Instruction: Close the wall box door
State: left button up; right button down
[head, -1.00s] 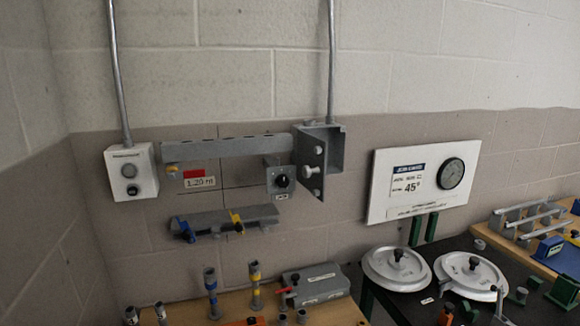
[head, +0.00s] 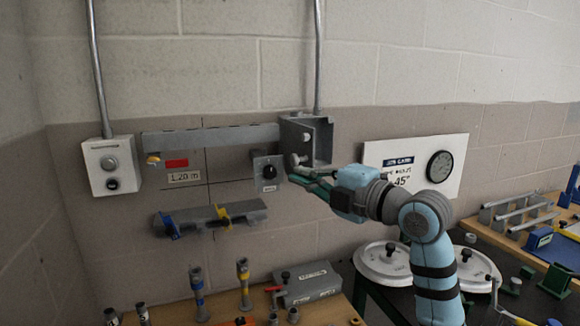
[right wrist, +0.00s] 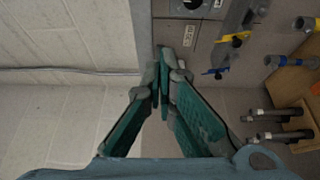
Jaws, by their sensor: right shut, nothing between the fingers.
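The grey wall box (head: 323,143) hangs on the wall under a conduit in the head view. Its door (head: 291,132) stands open at the box's left side, angled out from the wall. The lower part of the door is hidden behind my right gripper (head: 293,172). My right gripper reaches in from the right, in front of the box's lower part. Its fingers are shut and empty, and in the right wrist view the fingertips (right wrist: 163,75) meet. I cannot tell whether they touch the door. My left gripper is out of view.
A switch box (head: 268,172) with a black knob sits left of the gripper, below a long grey rail (head: 212,139). A white gauge panel (head: 408,158) is on the wall behind my right arm. Benches with parts and white round lids (head: 385,262) stand below.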

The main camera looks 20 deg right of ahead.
aim_at(291, 163)
jog(key=p+x, duration=0.2)
jog(key=x, duration=0.7)
jog(key=shift+w+d+f+p, duration=0.1)
jog(key=shift+w+d+p, duration=0.2)
jog(key=shift+d, duration=0.75)
jog(key=shift+w+d+f+p, duration=0.1)
jog(key=shift+w+d, duration=0.3)
jog(key=shift+d, duration=0.65)
jog(key=shift+a, duration=0.1)
jog(key=shift+a, duration=0.2)
